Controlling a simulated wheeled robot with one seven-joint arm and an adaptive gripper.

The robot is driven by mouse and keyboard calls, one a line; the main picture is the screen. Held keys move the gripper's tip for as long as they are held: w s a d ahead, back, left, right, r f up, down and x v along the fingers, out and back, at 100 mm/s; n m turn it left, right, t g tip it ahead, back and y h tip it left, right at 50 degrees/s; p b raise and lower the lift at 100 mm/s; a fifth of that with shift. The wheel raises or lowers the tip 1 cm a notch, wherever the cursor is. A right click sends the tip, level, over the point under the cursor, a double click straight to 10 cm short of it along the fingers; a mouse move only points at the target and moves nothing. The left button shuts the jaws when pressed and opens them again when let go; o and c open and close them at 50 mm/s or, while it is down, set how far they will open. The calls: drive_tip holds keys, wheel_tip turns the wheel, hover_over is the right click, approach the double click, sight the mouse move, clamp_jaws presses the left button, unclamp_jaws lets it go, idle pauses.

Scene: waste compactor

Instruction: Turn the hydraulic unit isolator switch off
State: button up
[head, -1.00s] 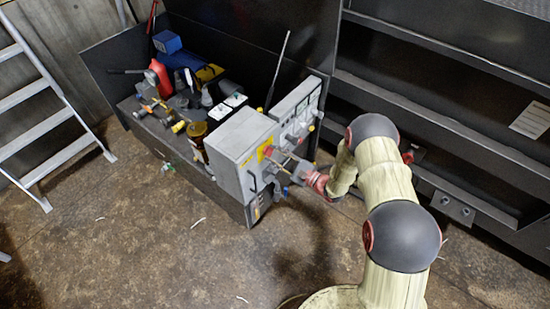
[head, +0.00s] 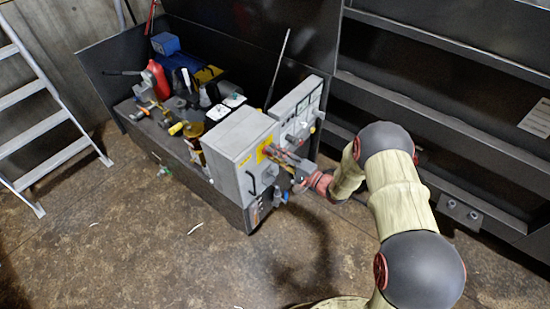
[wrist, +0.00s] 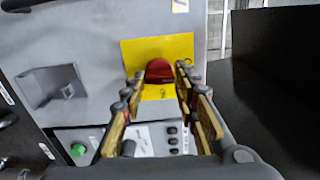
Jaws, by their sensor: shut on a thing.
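The isolator switch is a red knob (wrist: 159,72) on a yellow plate (wrist: 187,50), on the face of a grey cabinet. The plate also shows in the head view (head: 263,150), on the cabinet's right-hand face. My gripper (wrist: 160,78) points at the cabinet with one fingertip on each side of the red knob, shut on it.
Below are a green button (wrist: 78,150) and several dark ones. A second grey panel (head: 300,103) stands behind. A ladder (head: 45,125) leans at the left.

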drive_tip(key=shift+s+n, duration=0.1)
drive_tip(key=shift+n, duration=0.4)
drive_tip(key=shift+f, duration=0.1)
drive_tip(key=o, duration=1.1)
drive_tip(key=shift+d, duration=0.1)
drive_tip(key=v, duration=1.1)
drive_tip(key=shift+s+d, duration=0.25)
drive_tip(key=shift+s, duration=0.05)
